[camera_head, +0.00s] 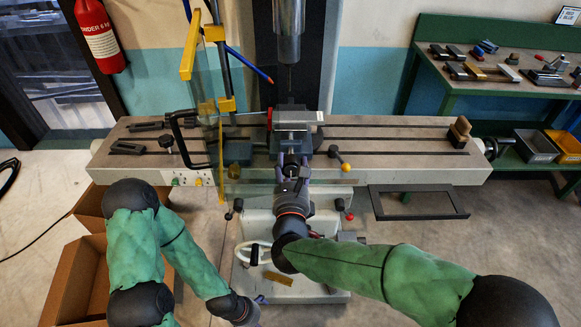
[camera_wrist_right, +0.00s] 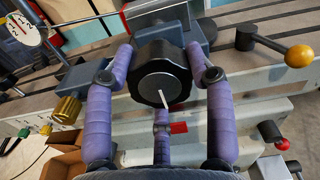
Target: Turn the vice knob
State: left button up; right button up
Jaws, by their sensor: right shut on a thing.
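The vice (camera_head: 292,118) sits on the long machine table. Its black knob (camera_wrist_right: 163,72) fills the middle of the right wrist view, with a white line on its round face. My right gripper (camera_head: 291,168) is shut on the knob, with purple fingers on its left and right and a third finger below. In the head view the gripper hides most of the knob. My left gripper (camera_head: 246,312) hangs low at the bottom, away from the vice; its fingers are mostly hidden.
The machine table (camera_head: 400,150) has long slots. A yellow-framed clear guard (camera_head: 190,45) stands left of the vice. A yellow-tipped lever (camera_head: 345,167) is close on the right. A machine column rises behind. A green workbench (camera_head: 440,85) with tools is at right, and cardboard boxes (camera_head: 75,280) are at lower left.

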jog(key=shift+d+f+m, duration=0.1)
jog(key=shift+f+m, duration=0.35)
jog(key=shift+m, duration=0.15)
jog(key=shift+s+f, duration=0.15)
jog(key=shift+f, duration=0.1)
jog(key=o, duration=1.2)
jog(key=shift+c, duration=0.2)
jog(key=shift+r, duration=0.3)
jog(key=shift+s, duration=0.2)
jog(key=s, duration=1.1)
jog(key=shift+s, duration=0.2)
